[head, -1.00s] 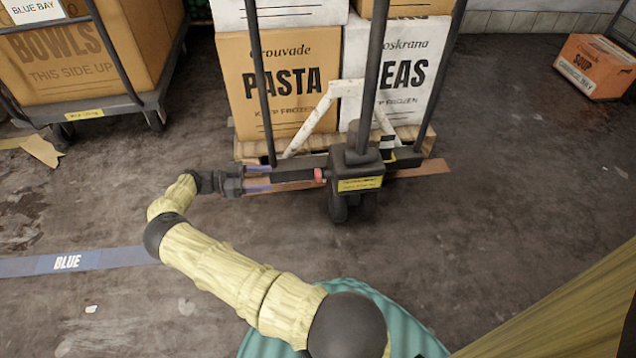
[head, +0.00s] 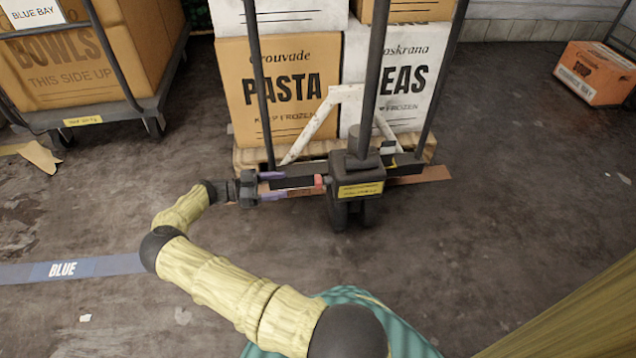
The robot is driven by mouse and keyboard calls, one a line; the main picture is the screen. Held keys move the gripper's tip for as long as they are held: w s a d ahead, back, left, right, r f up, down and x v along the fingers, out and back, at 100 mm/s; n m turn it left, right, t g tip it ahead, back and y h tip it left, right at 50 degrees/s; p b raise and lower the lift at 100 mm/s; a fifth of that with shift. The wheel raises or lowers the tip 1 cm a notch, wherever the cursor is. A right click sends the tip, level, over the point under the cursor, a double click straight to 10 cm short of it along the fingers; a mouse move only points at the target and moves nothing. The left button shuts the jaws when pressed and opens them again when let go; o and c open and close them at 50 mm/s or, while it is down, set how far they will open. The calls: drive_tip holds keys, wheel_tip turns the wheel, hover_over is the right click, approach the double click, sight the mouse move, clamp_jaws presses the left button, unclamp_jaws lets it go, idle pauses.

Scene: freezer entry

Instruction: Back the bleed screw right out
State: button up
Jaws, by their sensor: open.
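A small red part (head: 319,181), which looks like the bleed screw, sits on the left side of the dark pump block (head: 357,170) of a pallet jack. My gripper (head: 274,186) is to the left of it, pointing right, with its two purple-tipped fingers apart. The fingertips are short of the red part, with a visible gap between. I cannot tell any thread or how far the screw stands out. The dark bar beside the fingers partly confuses the view between them.
The pallet jack's yellow-labelled block stands before a wooden pallet (head: 246,157) with a PASTA box (head: 283,90) and a PEAS box (head: 408,75). A cart (head: 100,112) with a BOWLS box is at left. An orange SOUP box (head: 592,75) lies far right. Floor in front is clear.

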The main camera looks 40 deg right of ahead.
sight(318, 180)
drive_tip(key=b+x, duration=0.5)
drive_tip(key=x, duration=0.7)
drive_tip(key=shift+c, duration=0.2)
drive_tip(key=c, duration=1)
